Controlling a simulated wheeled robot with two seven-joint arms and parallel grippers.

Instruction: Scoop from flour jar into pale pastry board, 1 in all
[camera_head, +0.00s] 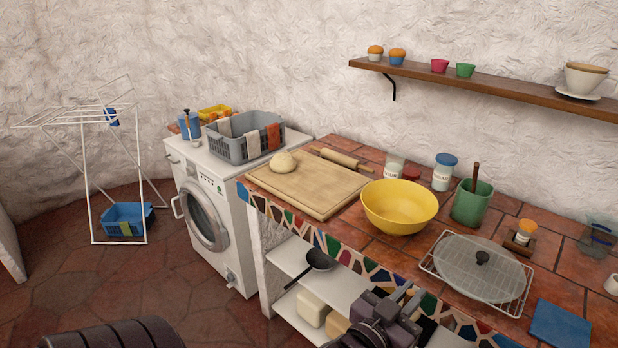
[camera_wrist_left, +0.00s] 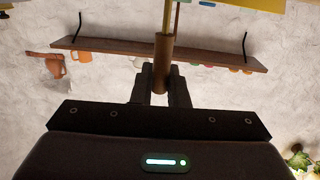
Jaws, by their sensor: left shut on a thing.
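The pale pastry board (camera_head: 310,195) lies on the tiled counter, with a ball of dough (camera_head: 283,162) and a rolling pin (camera_head: 341,159) on it. An open glass jar (camera_head: 393,168) with white contents stands behind the yellow bowl; its label is too small to read surely. A jar with a blue lid (camera_head: 444,173) stands to its right. My left gripper (camera_head: 402,298) is low in front of the counter, right of the board. In the left wrist view it (camera_wrist_left: 161,85) is shut on a brown tool handle (camera_wrist_left: 162,62) with a brass-coloured shaft.
A yellow bowl (camera_head: 400,206) stands between board and green utensil pot (camera_head: 472,203). A wire rack (camera_head: 433,268) with a glass lid (camera_head: 480,266) covers the counter's front right. A wall shelf (camera_head: 480,86) hangs above. A washing machine (camera_head: 211,209) adjoins on the left.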

